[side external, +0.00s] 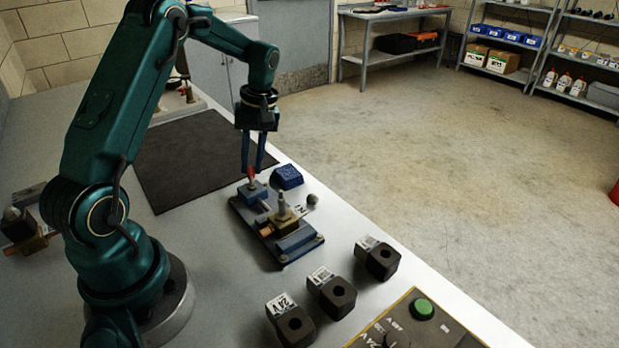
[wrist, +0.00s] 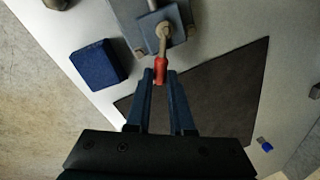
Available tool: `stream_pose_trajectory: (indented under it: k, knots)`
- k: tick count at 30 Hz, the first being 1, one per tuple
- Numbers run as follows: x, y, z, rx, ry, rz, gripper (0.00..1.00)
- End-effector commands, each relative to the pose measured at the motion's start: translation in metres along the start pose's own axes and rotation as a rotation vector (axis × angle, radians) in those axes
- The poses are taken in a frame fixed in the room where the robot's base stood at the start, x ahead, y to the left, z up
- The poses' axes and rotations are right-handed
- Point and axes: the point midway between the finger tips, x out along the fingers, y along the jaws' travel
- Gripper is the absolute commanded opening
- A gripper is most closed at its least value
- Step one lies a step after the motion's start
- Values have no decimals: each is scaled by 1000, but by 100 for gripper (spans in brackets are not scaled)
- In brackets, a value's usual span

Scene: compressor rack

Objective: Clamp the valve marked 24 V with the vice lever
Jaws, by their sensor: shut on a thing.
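The blue-grey vice (side external: 296,240) sits on the bench; part of it shows at the top of the wrist view (wrist: 183,15). Its lever has a red grip (wrist: 160,69). My gripper (wrist: 160,80) is shut on the red grip, its fingers pointing down in the side view (side external: 251,168). A brass valve body (side external: 284,214) with an upright stem sits on the vice between its blue parts. I cannot tell whether the jaw touches it. A white tag beside it is not clearly legible. A black block (side external: 291,325) at the front has a label reading 24 V.
Two similar labelled black blocks, one in the middle (side external: 338,296) and one farther right (side external: 383,262), stand near the bench edge. A blue block (side external: 287,177) lies beside the vice. A panel with a green button (side external: 422,308) is at front right. A dark mat (side external: 190,165) lies behind.

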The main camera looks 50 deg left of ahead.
Motion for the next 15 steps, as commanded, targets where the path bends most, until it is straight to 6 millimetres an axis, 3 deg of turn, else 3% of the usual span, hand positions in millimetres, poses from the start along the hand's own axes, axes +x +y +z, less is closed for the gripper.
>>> stream_pose_trajectory:
  k: [15]
  knots:
    - [-6,25,10,484,97,2,0]
